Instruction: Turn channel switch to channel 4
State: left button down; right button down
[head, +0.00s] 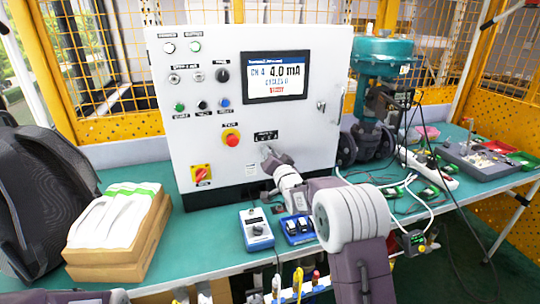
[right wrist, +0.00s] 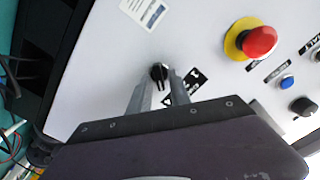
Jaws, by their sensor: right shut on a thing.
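The channel switch (right wrist: 158,72) is a small black knob on the white cabinet face, seen in the right wrist view between my fingers. My right gripper (right wrist: 161,82) is shut on it, one finger on each side. In the head view my right gripper (head: 268,154) reaches the lower right of the panel and hides the knob. The display (head: 276,77) on the cabinet reads CH 4 and 4.0 mA, with smaller text below. My left gripper is not in view.
A red emergency button (head: 232,140) on a yellow ring and a red-yellow rotary switch (head: 200,174) sit left of my gripper. A blue handheld meter (head: 256,229) lies below on the green bench (head: 215,222). A teal valve actuator (head: 383,56) stands to the right.

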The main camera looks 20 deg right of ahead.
jog(key=shift+m, duration=0.6)
jog(key=c, duration=1.5)
grip_release()
jog(key=shift+s, duration=0.1)
jog(key=s, duration=0.9)
jog(key=shift+d+b, duration=0.2)
jog(key=shift+b, duration=0.15)
jog(key=shift+f, duration=0.1)
